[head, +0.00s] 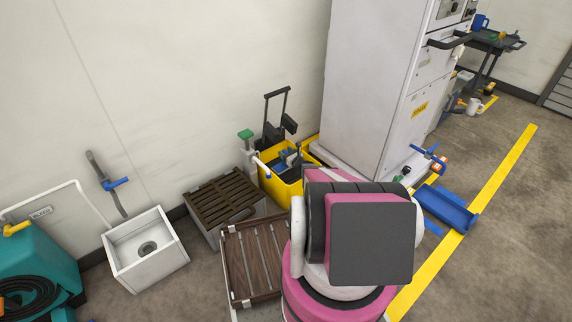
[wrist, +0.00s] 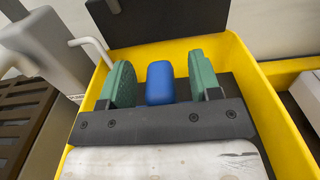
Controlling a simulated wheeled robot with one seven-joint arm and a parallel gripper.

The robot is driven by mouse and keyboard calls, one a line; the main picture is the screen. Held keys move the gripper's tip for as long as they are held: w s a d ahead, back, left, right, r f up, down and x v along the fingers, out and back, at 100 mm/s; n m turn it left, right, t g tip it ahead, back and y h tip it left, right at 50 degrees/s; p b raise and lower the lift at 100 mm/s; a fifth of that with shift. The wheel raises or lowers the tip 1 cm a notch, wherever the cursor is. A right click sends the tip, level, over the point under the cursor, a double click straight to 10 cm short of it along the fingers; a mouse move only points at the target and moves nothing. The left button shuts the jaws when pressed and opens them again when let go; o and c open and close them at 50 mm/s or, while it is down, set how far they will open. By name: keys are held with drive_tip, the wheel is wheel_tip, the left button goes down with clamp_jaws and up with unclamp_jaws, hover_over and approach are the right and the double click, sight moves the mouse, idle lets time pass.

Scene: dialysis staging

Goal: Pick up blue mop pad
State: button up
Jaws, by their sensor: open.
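The blue mop pad (wrist: 160,83) shows in the wrist view as a small rounded blue block inside the yellow bucket (wrist: 240,62). My gripper (wrist: 162,84) is open, with one green finger on each side of the pad. Gaps show between the pad and both fingers, and the pad's lower end is hidden behind the gripper's dark bar. In the head view the yellow bucket (head: 282,189) stands against the wall, left of the white cabinet. My arm hides part of that area, and I cannot make out the pad there.
A brown slatted crate (head: 226,197) and a slatted wooden top (head: 252,262) stand left of the bucket. A white basin (head: 146,250) is farther left. The tall white cabinet (head: 375,80) rises to the right. A blue tray (head: 447,208) lies on the floor by the yellow line.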

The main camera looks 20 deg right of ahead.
clamp_jaws()
drive_tip(key=shift+r, duration=0.1)
